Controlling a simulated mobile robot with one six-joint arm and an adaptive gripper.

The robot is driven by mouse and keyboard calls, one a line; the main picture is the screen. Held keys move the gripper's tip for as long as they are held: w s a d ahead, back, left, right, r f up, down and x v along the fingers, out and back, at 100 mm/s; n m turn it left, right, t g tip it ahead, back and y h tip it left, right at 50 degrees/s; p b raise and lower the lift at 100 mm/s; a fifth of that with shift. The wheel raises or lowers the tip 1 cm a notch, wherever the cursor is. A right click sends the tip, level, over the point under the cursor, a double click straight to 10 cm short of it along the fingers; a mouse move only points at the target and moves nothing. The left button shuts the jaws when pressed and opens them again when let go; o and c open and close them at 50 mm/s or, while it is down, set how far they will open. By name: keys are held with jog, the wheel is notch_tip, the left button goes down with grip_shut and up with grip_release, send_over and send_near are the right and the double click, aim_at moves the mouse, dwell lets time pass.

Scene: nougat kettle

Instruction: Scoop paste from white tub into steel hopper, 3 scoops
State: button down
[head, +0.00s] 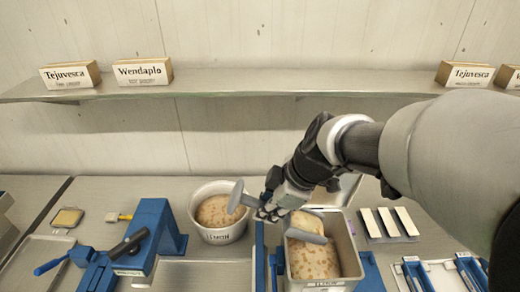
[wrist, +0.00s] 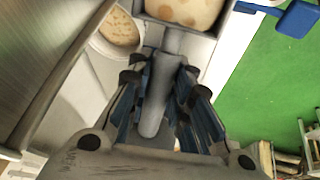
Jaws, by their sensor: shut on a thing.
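My gripper (head: 270,207) is shut on the grey handle of a scoop (head: 305,236); the handle (wrist: 160,95) lies between the fingers in the wrist view. A pale lump of speckled paste (head: 308,221) shows at the scoop's head, over the far part of the steel hopper (head: 351,240). The hopper, a rectangular open box, has speckled paste (head: 312,262) in it. The white tub (head: 221,236), round and left of the gripper, also holds paste (head: 214,211). The tub shows at upper left in the wrist view (wrist: 103,46). I cannot tell whether the scoop touches the hopper's paste.
A blue fixture (head: 152,232) stands left of the tub. A yellow-tipped brush (head: 117,217) and a small tray (head: 67,217) lie farther left. White bars (head: 388,222) lie right of the hopper. A shelf (head: 250,84) with name blocks (head: 142,71) runs along the back wall.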

aim_at(284, 222)
jog(key=shift+s+d+r+y+b, duration=0.1)
jog(key=shift+d+r+y+b, duration=0.2)
jog(key=shift+d+y+b, duration=0.95)
jog(key=shift+s+d+r+y+b, duration=0.2)
jog(key=shift+d+b, duration=0.4)
jog(key=shift+b, duration=1.4)
jog(key=d+r+m+t+y+b, duration=0.1)
jog(key=d+r+y+b, duration=0.2)
jog(key=d+y+b, duration=0.1)
jog(key=s+d+r+m+t+y+b, duration=0.1)
jog(key=d+r+t+y+b, duration=0.1)
jog(key=d+y+b, duration=0.3)
jog(key=shift+d+r+y, duration=0.8)
jog(key=shift+d+y, duration=0.25)
jog(key=shift+d, duration=1.15)
jog(key=shift+s, duration=0.1)
notch_tip(284, 222, up, 5)
jog(key=n+g+h+p, duration=0.1)
jog(key=h, duration=0.5)
jog(key=g+h+p, duration=0.1)
jog(key=h+p, duration=0.1)
jog(key=h, duration=0.4)
jog(key=n+g+h+p, duration=0.1)
jog(key=h+p, duration=0.1)
jog(key=h, duration=0.4)
jog(key=shift+n, duration=0.3)
